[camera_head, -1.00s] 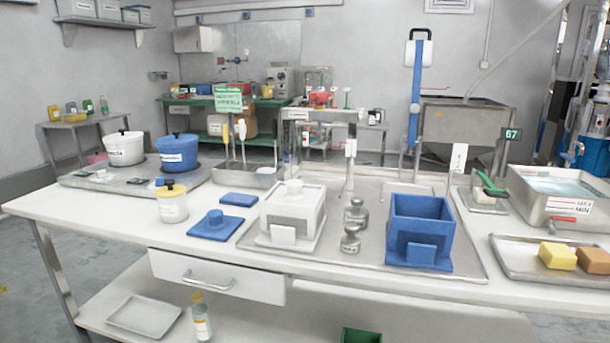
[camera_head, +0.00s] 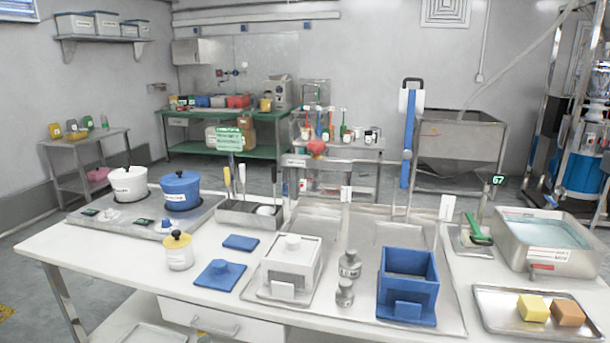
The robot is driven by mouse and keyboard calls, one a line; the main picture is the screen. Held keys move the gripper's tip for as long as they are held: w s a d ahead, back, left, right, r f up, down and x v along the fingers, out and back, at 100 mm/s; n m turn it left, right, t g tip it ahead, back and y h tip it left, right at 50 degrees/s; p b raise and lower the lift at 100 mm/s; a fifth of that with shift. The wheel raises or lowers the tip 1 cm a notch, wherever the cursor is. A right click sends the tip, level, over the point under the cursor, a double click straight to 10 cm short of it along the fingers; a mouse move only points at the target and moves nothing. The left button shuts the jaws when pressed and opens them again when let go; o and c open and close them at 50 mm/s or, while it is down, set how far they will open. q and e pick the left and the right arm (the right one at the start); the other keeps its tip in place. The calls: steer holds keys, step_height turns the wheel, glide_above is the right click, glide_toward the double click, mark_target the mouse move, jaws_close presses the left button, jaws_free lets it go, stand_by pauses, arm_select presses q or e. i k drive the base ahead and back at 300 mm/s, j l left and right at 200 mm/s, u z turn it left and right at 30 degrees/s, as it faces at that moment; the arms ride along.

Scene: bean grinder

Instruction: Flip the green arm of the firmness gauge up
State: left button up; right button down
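The green arm (camera_head: 474,225) belongs to a small gauge at the right of the white table. It is tilted, its upper end to the left and its lower end down to the right, over a metal base (camera_head: 466,243). A small dark display (camera_head: 497,180) reading 67 stands on a post beside it. I take this for the firmness gauge; its fine detail is too small to tell. Neither of my grippers shows in the head view.
A metal water basin (camera_head: 548,261) stands right of the gauge. A tray (camera_head: 490,316) with a yellow and a brown block lies in front. A blue open box (camera_head: 407,262) and a tall blue-and-white column (camera_head: 408,140) are to the left.

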mark_target(475, 231)
steer(key=i+l+z, duration=0.1)
steer(key=l+z, duration=0.15)
steer(key=l, duration=0.2)
steer(key=i+l+z, duration=0.1)
steer(key=l+z, duration=0.15)
steer(key=l, duration=0.2)
steer(key=i+l+z, duration=0.25)
steer(key=l, duration=0.15)
steer(key=i+l+z, duration=0.1)
steer(key=l+z, duration=0.15)
steer(key=l, duration=0.15)
